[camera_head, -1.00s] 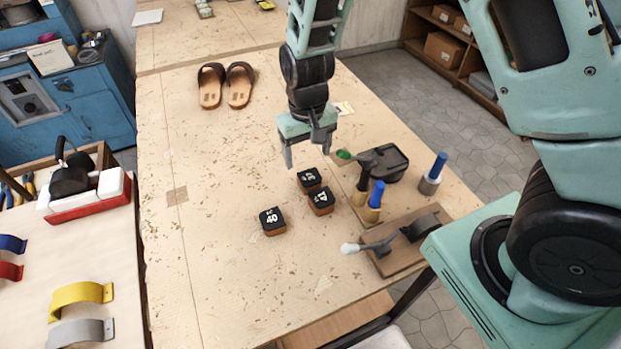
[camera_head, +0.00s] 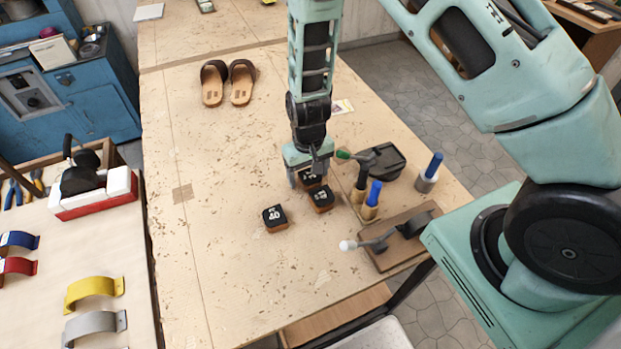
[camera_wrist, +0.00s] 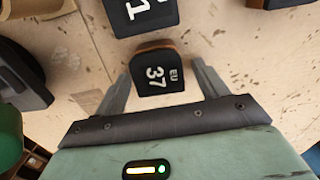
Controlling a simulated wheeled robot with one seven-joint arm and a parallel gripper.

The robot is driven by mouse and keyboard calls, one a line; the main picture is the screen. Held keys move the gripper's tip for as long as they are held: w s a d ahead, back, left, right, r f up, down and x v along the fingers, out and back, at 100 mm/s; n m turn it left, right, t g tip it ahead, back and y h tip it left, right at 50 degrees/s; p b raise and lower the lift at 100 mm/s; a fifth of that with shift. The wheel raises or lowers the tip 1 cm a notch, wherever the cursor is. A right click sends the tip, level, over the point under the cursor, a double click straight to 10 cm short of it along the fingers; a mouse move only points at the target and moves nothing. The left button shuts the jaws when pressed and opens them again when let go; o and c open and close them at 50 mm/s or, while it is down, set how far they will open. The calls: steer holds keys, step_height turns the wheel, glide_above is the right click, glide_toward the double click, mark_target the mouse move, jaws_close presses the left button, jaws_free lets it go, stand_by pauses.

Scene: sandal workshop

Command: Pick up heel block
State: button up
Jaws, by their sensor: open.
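Three heel blocks with black tops and brown sides stand on the workbench. The block marked 37 (camera_head: 309,179) is the farthest, partly hidden behind my gripper (camera_head: 310,177). In the wrist view the 37 block (camera_wrist: 155,72) sits between the fingertips of my open gripper (camera_wrist: 160,80), with a gap on both sides. The block marked 41 (camera_head: 321,199) stands close to it, toward the front; it also shows at the top of the wrist view (camera_wrist: 140,14). The block marked 40 (camera_head: 274,218) stands apart to the left. My gripper holds nothing.
Brown sandals (camera_head: 228,82) lie at the back left. The bench (camera_head: 225,160) is clear left of the blocks.

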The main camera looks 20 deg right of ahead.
steer(key=c, duration=1.1)
steer(key=shift+c, duration=0.2)
